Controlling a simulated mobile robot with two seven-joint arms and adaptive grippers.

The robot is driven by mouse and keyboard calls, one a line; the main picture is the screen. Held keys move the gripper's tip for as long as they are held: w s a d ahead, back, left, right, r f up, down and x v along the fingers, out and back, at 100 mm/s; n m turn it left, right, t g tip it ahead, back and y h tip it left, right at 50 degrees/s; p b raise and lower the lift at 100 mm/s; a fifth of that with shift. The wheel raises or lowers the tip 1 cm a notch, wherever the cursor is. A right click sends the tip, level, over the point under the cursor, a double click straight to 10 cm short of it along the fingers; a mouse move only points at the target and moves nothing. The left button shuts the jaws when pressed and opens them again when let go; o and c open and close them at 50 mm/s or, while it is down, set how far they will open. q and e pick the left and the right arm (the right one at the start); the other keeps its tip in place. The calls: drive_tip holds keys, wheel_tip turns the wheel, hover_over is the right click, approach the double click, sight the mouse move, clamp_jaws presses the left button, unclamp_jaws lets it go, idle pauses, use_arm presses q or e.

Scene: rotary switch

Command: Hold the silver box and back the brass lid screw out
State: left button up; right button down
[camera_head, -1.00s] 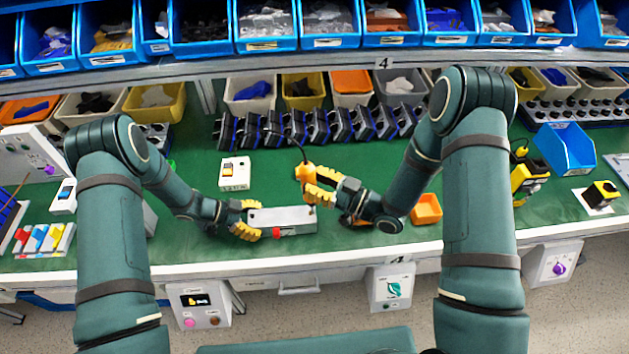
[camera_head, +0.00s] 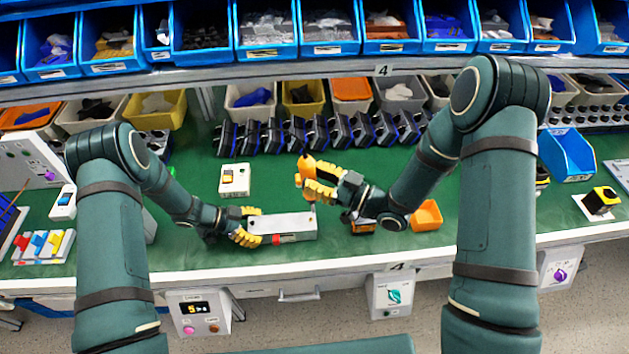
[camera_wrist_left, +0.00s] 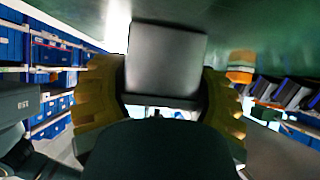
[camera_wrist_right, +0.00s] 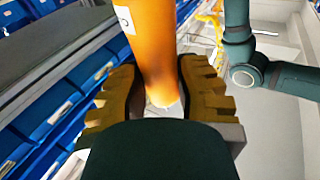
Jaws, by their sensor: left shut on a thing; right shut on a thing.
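The silver box (camera_head: 282,226) lies near the front edge of the green bench, with a red patch on its front side. My left gripper (camera_head: 252,225) is shut on its left end; the box also fills the space between the fingers in the left wrist view (camera_wrist_left: 165,62). My right gripper (camera_head: 312,185) is shut on an orange driver-like tool (camera_head: 306,163), above and behind the box's right end. The tool shows as an orange cylinder in the right wrist view (camera_wrist_right: 152,45). The brass lid screw seems to be a tiny spot at the box's right end (camera_head: 312,209); its height is unclear.
A small white switch box (camera_head: 234,180) stands behind the silver box. A row of dark blue-black parts (camera_head: 310,133) runs behind.

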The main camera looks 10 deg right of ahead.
use_arm(q)
drive_tip(key=shift+f, duration=0.1)
use_arm(e)
drive_tip(key=shift+r, duration=0.1)
idle(0.3)
drive_tip(key=shift+s+d+f+t+y, duration=0.15)
drive_tip(key=shift+f+y, duration=0.1)
drive_tip(key=shift+f, duration=0.55)
drive_tip(key=shift+s+f+t+y, duration=0.15)
drive_tip(key=shift+f+y, duration=0.1)
drive_tip(key=shift+f, duration=0.55)
drive_tip(key=shift+w, duration=0.1)
use_arm(q)
drive_tip(key=o, duration=0.7)
drive_tip(key=c, duration=0.7)
use_arm(e)
drive_tip(key=c, duration=1.3)
unclamp_jaws()
clamp_jaws()
